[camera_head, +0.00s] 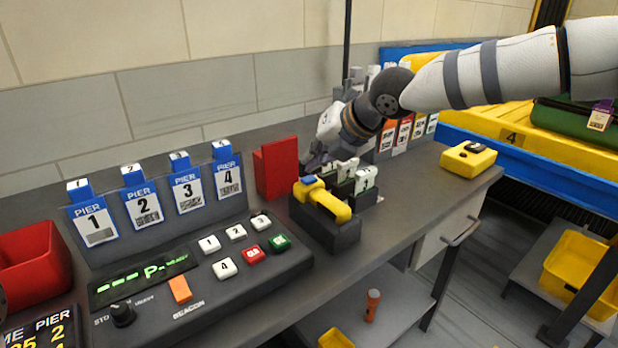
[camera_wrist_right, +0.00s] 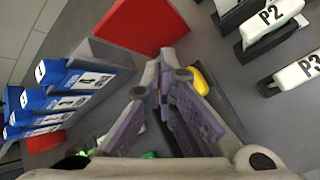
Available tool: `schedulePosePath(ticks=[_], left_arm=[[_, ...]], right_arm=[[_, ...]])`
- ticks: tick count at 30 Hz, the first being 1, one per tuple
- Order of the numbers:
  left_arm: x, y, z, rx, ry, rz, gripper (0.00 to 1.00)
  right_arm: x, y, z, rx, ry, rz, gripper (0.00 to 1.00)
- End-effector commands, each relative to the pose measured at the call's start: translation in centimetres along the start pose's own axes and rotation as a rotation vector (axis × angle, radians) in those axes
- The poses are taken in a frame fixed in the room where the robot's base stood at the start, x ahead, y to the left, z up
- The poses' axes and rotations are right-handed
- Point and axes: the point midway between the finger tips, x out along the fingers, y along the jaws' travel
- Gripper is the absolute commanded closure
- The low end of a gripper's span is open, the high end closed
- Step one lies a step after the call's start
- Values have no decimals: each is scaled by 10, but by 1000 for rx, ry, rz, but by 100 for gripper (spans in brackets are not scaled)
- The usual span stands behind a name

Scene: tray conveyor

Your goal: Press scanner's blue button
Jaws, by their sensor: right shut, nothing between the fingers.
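The yellow scanner (camera_head: 325,202) lies in a dark cradle (camera_head: 330,233) on the counter. Its blue button (camera_head: 311,181) is on top at the far left end. My right gripper (camera_head: 317,162) is shut and empty, pointing down just behind and above the button; a small gap seems to show, though contact is hard to judge. In the right wrist view the closed fingers (camera_wrist_right: 163,72) cover most of the scanner. Only a yellow end (camera_wrist_right: 201,80) shows beside them, and the button is hidden there. My left gripper is not in view.
A red block (camera_head: 276,168) stands just left of my right gripper. White-topped holders (camera_head: 364,180) stand close to its right. A button console (camera_head: 205,272) with pier label cards lies to the left. A yellow box with a black top (camera_head: 468,160) sits at the counter's right end.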

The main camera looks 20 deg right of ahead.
Motion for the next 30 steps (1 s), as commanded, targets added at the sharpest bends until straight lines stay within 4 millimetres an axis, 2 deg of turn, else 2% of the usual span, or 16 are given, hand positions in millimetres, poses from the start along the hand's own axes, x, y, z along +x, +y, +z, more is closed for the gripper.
schedulePosePath(ticks=[30], left_arm=[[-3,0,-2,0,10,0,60]], right_arm=[[9,-7,-7,0,0,-1,100]])
